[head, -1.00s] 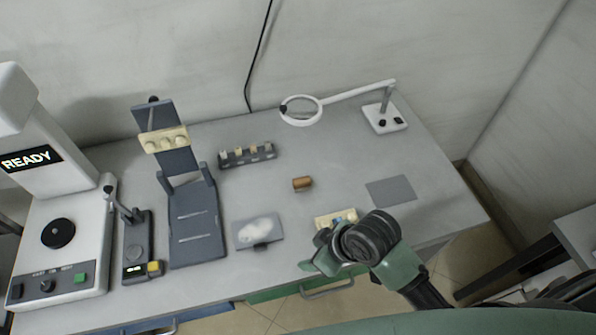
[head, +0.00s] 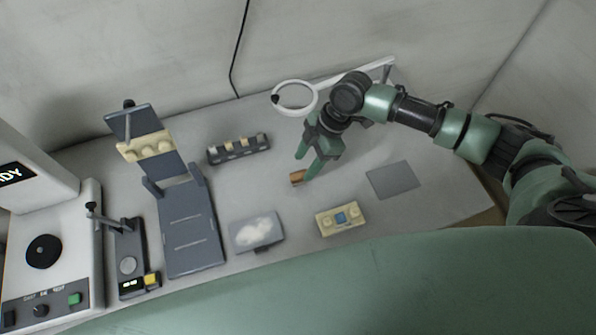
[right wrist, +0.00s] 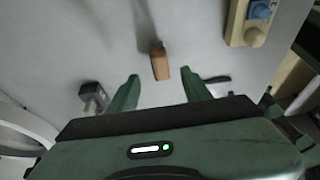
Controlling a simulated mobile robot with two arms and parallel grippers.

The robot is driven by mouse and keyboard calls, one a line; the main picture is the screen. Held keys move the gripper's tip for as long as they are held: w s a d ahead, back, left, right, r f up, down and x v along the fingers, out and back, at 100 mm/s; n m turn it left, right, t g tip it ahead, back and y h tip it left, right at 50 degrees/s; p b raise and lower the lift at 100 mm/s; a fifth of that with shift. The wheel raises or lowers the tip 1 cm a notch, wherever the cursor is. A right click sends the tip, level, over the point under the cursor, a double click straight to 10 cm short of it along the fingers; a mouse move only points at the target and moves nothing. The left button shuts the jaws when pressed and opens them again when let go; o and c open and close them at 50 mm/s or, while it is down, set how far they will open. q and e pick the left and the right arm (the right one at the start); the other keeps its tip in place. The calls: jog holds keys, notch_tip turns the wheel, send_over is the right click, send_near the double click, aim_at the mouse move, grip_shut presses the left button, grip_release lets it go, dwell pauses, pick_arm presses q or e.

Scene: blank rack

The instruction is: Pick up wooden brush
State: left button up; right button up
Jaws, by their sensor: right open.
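The wooden brush (head: 297,178) is a small brown block lying on the grey table, near its middle. It also shows in the right wrist view (right wrist: 160,62), just beyond and between the two fingertips. My right gripper (head: 308,170) is open above the brush, with its green fingers pointing down at it. In the head view the fingers hide part of the brush. My left gripper is not in view.
A magnifier ring (head: 295,97) stands close behind my right gripper. A beige block with a blue button (head: 340,219), a tray of white material (head: 257,232) and a slotted rack (head: 239,149) lie around the brush. A flat grey pad (head: 393,180) lies to the right.

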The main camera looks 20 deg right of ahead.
aim_at(301, 174)
jog(key=shift+p+x, duration=0.4)
jog(key=shift+x, duration=0.55)
jog(key=x, duration=0.2)
jog(key=p+x, duration=0.1)
jog(key=shift+f, duration=0.8)
grip_shut()
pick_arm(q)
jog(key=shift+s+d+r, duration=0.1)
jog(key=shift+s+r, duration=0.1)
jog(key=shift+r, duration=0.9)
